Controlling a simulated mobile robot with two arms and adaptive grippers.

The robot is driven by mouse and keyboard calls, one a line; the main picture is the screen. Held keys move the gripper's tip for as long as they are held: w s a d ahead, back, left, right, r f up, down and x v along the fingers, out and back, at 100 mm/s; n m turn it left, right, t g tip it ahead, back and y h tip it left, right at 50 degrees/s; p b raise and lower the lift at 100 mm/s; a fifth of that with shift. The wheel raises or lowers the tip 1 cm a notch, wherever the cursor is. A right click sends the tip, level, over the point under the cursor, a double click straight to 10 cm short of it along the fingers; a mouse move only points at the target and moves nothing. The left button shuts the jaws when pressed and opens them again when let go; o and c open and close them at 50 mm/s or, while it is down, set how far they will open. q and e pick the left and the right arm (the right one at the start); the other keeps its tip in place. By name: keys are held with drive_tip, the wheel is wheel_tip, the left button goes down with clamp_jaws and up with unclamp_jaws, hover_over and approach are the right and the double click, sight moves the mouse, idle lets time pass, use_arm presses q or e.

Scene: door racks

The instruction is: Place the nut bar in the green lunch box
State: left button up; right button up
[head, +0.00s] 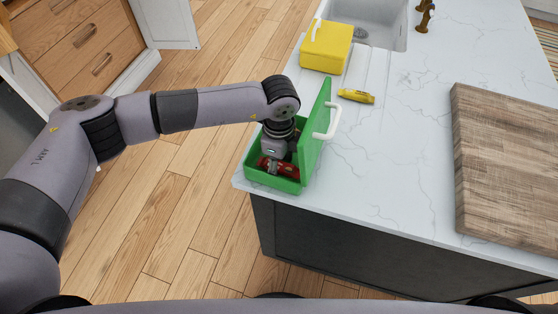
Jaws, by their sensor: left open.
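The green lunch box (268,181) stands open at the counter's left corner, its lid raised on the right side with a white handle. A red wrapped bar (288,170) lies inside it, partly hidden by my gripper. My left gripper (273,163) points down into the box, open, with its fingers close to the red bar; I cannot tell if they touch it. A small yellow wrapped bar (356,96) lies on the counter behind the box. I cannot read either wrapper, so which is the nut bar is unclear. My right gripper is out of view.
A closed yellow lunch box (326,50) stands farther back near the sink (372,22). A wooden cutting board (505,165) covers the counter's right side. The white counter (395,170) is bare between the green box and the board.

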sight(279, 165)
use_arm(q)
drive_tip(key=shift+r, duration=0.5)
wheel_tip(279, 165, up, 11)
drive_tip(key=b, duration=0.3)
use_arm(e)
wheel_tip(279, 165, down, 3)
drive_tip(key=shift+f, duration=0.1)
use_arm(q)
drive_tip(key=shift+r, duration=0.1)
idle(0.4)
